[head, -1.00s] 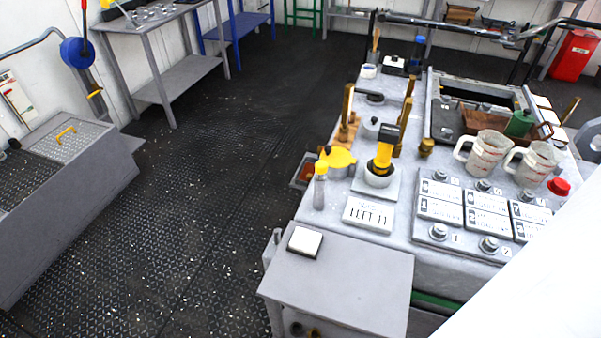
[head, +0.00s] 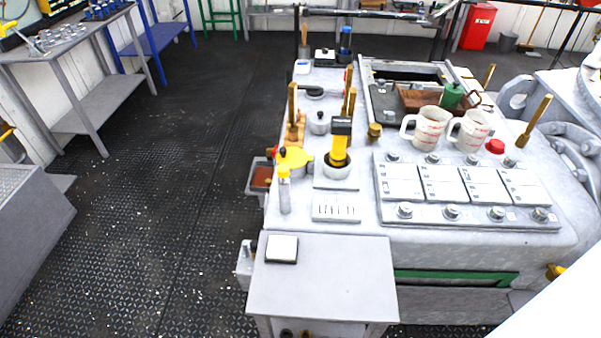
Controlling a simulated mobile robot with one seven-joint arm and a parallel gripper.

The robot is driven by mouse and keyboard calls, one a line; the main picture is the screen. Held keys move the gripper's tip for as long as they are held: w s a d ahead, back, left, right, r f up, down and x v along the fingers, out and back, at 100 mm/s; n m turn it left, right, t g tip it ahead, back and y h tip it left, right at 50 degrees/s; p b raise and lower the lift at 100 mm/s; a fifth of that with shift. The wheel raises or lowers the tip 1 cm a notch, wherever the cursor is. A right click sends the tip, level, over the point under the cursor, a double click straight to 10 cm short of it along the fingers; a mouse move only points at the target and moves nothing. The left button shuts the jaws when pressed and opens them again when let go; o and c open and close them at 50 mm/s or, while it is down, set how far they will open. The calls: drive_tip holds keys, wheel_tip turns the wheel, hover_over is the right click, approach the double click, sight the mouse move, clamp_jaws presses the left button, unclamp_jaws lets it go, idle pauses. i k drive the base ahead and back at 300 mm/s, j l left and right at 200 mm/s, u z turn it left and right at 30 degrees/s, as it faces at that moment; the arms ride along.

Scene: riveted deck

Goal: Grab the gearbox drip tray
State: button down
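No label marks the gearbox drip tray, and I cannot tell for certain which thing it is. A small grey tray (head: 258,188) with a reddish-brown inside sits at the left side of the grey machine (head: 415,225), just beyond the yellow-topped items. A brown open tray (head: 413,101) also lies on top of the machine, behind two measuring jugs, which partly hide it. My gripper is not in view.
Two white jugs (head: 423,129) (head: 468,135), a green can (head: 451,96) and a panel of white plates (head: 402,182) crowd the machine top. A grey side table (head: 325,285) stands in front, with a small white-topped block (head: 282,249). The dark floor (head: 165,225) to the left is open.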

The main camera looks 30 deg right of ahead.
sight(262, 170)
drive_tip(key=z, duration=0.5)
drive_tip(key=j+u, duration=0.15)
drive_tip(key=u, duration=0.35)
drive_tip(key=j+u, duration=0.1)
drive_tip(key=u, duration=0.4)
drive_tip(key=i+j, duration=0.1)
drive_tip(key=j, duration=0.25)
drive_tip(key=i+j+u, duration=0.1)
drive_tip(key=j, duration=0.2)
drive_tip(key=i+j, duration=0.2)
drive_tip(key=j, duration=0.15)
drive_tip(key=i+j, duration=0.7)
drive_tip(key=i, duration=0.2)
drive_tip(key=i+z, duration=0.3)
drive_tip(key=i, duration=0.2)
drive_tip(key=i+j+z, duration=0.3)
drive_tip(key=i, duration=0.2)
drive_tip(key=i+l+z, duration=0.1)
drive_tip(key=i+z, duration=0.3)
drive_tip(key=i+j+z, duration=0.15)
drive_tip(key=i+z, duration=0.3)
drive_tip(key=i, duration=0.15)
drive_tip(key=i+l+z, duration=0.1)
drive_tip(key=i+z, duration=0.25)
drive_tip(key=i, duration=0.15)
drive_tip(key=i+z, duration=0.4)
drive_tip(key=i, duration=0.15)
